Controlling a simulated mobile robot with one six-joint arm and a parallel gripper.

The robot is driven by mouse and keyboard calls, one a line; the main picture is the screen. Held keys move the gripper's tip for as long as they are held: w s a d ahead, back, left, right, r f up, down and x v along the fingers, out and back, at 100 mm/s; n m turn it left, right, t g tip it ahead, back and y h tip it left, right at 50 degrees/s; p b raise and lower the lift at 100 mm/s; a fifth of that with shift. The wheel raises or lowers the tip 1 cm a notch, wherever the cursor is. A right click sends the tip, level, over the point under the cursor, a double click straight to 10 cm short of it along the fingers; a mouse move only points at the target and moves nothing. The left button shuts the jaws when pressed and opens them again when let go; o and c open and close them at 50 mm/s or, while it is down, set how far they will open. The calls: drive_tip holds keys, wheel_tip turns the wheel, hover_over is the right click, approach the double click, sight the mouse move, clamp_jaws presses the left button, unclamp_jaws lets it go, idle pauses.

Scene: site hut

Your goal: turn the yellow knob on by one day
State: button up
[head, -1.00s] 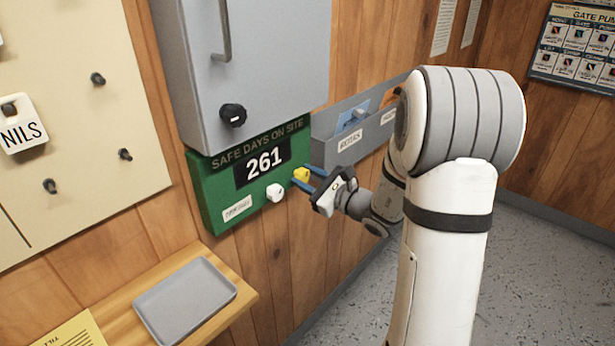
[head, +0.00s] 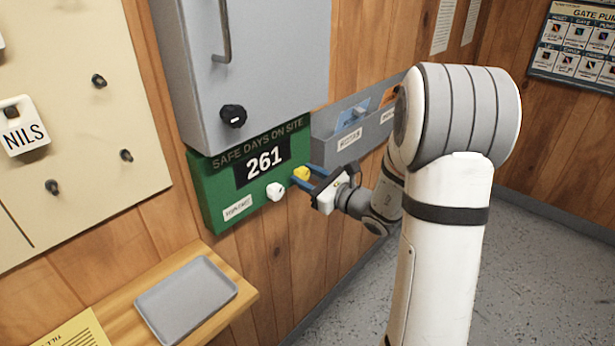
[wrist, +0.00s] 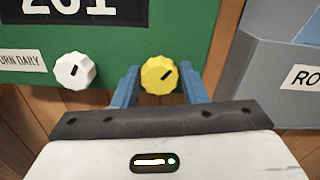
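The green board (head: 218,199) reads SAFE DAYS ON SITE and shows 261. A white knob (wrist: 75,70) is left of the yellow one, beside a label ending in "URN DAILY".
A grey cabinet (head: 265,60) with a black knob (head: 233,116) hangs just above the board. A grey rack (head: 345,150) of cards is close on the right. A shelf (head: 115,318) with a grey tray (head: 186,297) lies below left. A pegboard (head: 80,130) is at left.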

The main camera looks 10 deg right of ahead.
drive_tip(key=o, duration=0.3)
drive_tip(key=v, duration=0.7)
drive_tip(key=shift+s+d, duration=0.25)
drive_tip(key=shift+s, duration=0.05)
drive_tip(key=shift+a, duration=0.1)
